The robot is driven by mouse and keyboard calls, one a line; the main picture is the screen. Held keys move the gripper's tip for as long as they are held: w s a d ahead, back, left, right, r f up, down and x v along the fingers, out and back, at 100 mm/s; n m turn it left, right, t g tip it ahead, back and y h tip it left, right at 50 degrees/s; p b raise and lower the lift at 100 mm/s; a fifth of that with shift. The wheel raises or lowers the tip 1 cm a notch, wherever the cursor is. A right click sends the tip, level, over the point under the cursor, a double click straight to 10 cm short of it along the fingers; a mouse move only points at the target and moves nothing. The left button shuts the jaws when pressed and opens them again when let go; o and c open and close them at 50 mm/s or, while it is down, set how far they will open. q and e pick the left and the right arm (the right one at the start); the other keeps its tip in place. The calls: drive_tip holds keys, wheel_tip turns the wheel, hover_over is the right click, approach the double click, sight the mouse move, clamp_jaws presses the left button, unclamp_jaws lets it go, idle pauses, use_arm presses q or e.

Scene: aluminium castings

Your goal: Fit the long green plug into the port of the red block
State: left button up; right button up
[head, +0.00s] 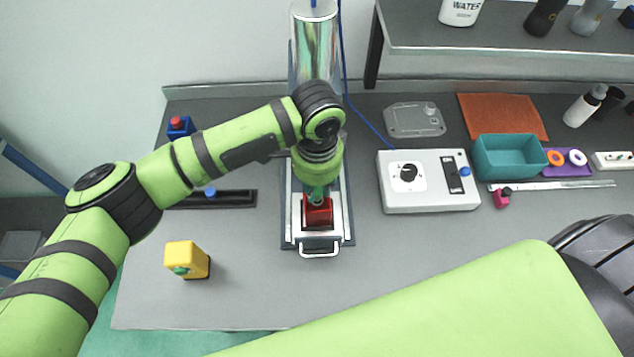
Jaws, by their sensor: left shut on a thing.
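The red block (320,216) sits on the metal plate of the press-like fixture (343,233), in the middle of the table. My left gripper (317,195) points down right over the red block and is mostly hidden by its own wrist. It is shut on the long green plug (317,190), of which only a little shows. The plug's lower end is at or just above the top of the block. I cannot tell whether it is in the port, as the port is hidden. My right gripper is out of view.
A yellow block (186,254) with a green part stands at front left. A white control box (428,180) with a dial is right of the fixture, with a teal bin (508,157) beyond. My right arm crosses the lower right. A shelf (420,45) overhangs the back right.

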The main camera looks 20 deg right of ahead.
sight(317, 190)
use_arm(q)
drive_tip(key=shift+f+b, duration=0.3)
drive_tip(key=shift+f, duration=0.5)
drive_tip(key=o, duration=0.8)
drive_tip(key=shift+r, duration=0.1)
wheel_tip(317, 190, up, 12)
drive_tip(key=shift+f, duration=0.1)
